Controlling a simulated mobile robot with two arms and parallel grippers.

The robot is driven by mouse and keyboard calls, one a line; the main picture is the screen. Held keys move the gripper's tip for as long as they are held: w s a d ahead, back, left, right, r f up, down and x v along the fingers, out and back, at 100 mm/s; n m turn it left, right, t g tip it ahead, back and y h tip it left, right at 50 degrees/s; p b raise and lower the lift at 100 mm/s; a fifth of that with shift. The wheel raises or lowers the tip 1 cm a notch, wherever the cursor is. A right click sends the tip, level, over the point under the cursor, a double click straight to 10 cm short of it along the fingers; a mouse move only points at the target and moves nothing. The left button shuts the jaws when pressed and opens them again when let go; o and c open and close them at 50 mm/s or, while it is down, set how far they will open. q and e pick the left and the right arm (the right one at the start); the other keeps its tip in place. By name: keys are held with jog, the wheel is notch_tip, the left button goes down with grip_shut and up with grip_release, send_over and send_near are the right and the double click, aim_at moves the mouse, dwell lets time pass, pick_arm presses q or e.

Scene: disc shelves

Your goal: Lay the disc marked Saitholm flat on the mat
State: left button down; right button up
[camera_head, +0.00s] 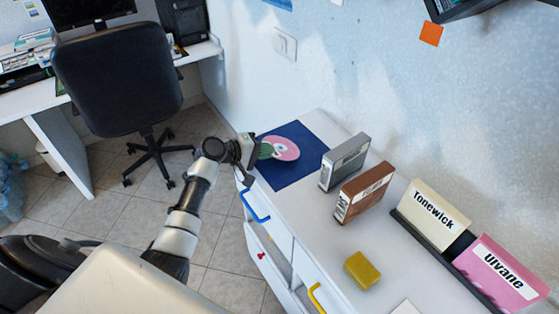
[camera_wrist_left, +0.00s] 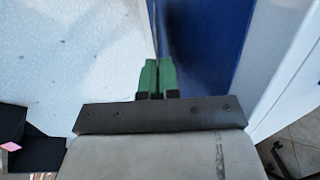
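A pink disc (camera_head: 286,149) with a pale centre shows over the dark blue mat (camera_head: 289,178) on the white cabinet. I cannot read any name on it. My left gripper (camera_head: 265,151) reaches in from the left at the mat's near left edge, its green fingertips against the disc. In the left wrist view the green fingertips (camera_wrist_left: 157,78) are close together on a thin edge (camera_wrist_left: 155,22), the disc seen edge-on beside the blue mat (camera_wrist_left: 210,45). Whether the disc touches the mat is unclear. My right gripper is not in view.
A grey case (camera_head: 345,161) and a brown case (camera_head: 363,193) stand right of the mat. Cases marked Tonewick (camera_head: 432,214) and Ulvane (camera_head: 500,272) stand in a dark rack. A yellow block (camera_head: 362,270) lies nearer the front. An office chair (camera_head: 118,80) stands at the left.

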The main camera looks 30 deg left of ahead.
pick_arm(q)
jog(key=shift+f, duration=0.1)
jog(key=c, duration=1.5)
grip_release()
jog(key=shift+p+v, duration=2)
jog(key=shift+v, duration=2.05)
